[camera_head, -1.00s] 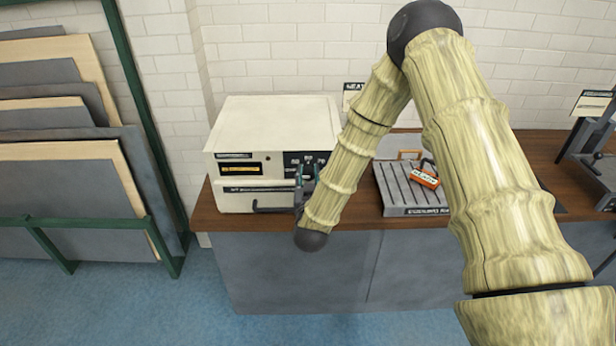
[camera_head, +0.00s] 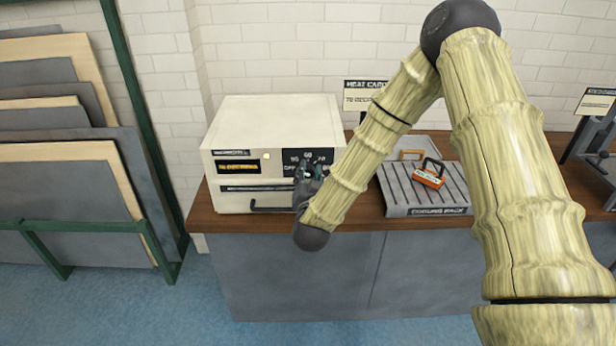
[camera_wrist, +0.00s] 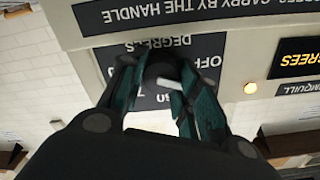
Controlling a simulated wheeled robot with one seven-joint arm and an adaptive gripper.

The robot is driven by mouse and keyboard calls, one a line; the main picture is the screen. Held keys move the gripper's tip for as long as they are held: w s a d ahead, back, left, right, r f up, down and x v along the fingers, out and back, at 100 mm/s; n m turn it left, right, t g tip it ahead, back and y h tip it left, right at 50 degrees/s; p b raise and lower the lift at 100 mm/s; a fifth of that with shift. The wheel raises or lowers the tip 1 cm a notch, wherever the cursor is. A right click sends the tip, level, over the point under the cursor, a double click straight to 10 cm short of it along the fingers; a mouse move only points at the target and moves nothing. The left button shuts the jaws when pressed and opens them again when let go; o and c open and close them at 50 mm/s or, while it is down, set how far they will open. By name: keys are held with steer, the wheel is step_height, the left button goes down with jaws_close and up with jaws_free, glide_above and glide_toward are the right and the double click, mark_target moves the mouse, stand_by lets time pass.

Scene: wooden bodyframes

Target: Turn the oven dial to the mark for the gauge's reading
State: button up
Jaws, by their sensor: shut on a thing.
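The cream oven (camera_head: 275,125) stands on the wooden counter at the left. Its dark dial panel (camera_head: 325,157) is on the right of the front face, with marks that include 50, 60, 70 and OFF. My gripper (camera_head: 310,172) is at this panel. In the wrist view the panel is upside down, and my gripper (camera_wrist: 160,95) has its teal fingers on both sides of the dark round dial (camera_wrist: 162,68), shut on it. A pale pointer bar shows on the dial. The fingers hide part of the dial and some marks. I cannot make out a gauge reading.
A grey ribbed tray (camera_head: 425,195) to the right carries an orange block with a dark handle (camera_head: 430,173). The oven door handle (camera_head: 272,208) is below the panel. A lit yellow lamp (camera_wrist: 250,88) is beside it.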

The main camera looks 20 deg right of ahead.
steer(key=o, duration=1)
steer(key=shift+r, duration=0.1)
